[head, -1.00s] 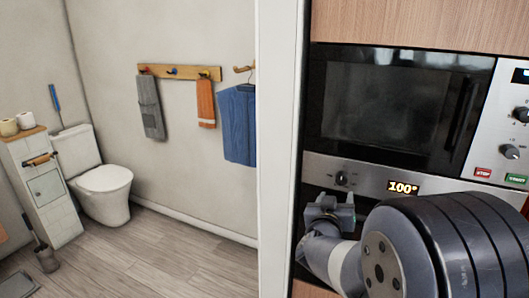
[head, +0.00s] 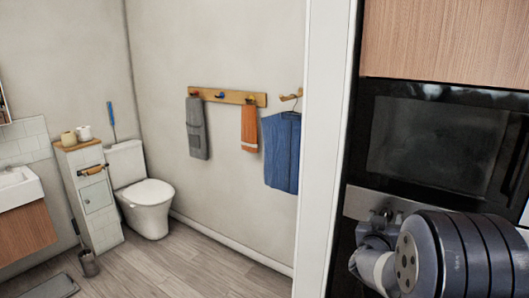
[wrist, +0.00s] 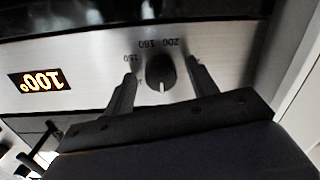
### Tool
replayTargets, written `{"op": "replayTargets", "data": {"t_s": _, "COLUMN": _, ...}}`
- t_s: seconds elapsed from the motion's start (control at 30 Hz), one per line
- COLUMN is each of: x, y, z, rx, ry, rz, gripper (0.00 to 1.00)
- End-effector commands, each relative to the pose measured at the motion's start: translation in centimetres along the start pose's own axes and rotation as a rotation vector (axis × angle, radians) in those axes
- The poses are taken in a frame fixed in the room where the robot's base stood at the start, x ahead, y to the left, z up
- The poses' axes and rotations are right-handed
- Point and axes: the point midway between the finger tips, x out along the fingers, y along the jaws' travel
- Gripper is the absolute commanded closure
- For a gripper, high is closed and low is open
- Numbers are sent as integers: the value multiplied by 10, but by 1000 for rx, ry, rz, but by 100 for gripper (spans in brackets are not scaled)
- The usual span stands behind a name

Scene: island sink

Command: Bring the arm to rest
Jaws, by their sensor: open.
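My gripper (wrist: 162,88) is open, with its two dark fingers spread wide in the wrist view. The black oven knob (wrist: 160,72) shows between the fingers, on a steel panel marked with numbers. The fingers hold nothing, and I cannot tell how far their tips are from the panel. In the head view my arm (head: 455,262) reaches across the lower right, in front of the oven panel (head: 362,203). My gripper is mostly hidden there behind my own wrist.
The oven display (wrist: 41,80) reads 100° beside the knob. A microwave (head: 435,145) sits above the panel. A white door frame (head: 328,150) stands left of the appliances. Beyond it are a toilet (head: 148,208), a towel rack (head: 228,96) and open wood floor (head: 200,265).

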Motion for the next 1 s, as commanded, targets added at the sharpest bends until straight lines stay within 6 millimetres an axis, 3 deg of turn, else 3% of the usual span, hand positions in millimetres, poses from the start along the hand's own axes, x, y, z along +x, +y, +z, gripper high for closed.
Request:
{"op": "replayTargets", "data": {"t_s": 0.17, "x": -3, "y": 0, "z": 0, "rx": -4, "ry": 1, "rz": 0, "gripper": 45}}
{"op": "replayTargets", "data": {"t_s": 0.33, "x": -18, "y": 0, "z": 0, "rx": -12, "ry": 2, "rz": 0, "gripper": 45}}
{"op": "replayTargets", "data": {"t_s": 0.87, "x": -108, "y": -1, "z": 0, "rx": -13, "ry": 2, "rz": -3, "gripper": 45}}
{"op": "replayTargets", "data": {"t_s": 0.9, "x": -108, "y": 0, "z": 0, "rx": -12, "ry": 0, "rz": 0, "gripper": 45}}
{"op": "replayTargets", "data": {"t_s": 1.0, "x": -86, "y": 1, "z": 0, "rx": -13, "ry": -3, "rz": 4, "gripper": 45}}
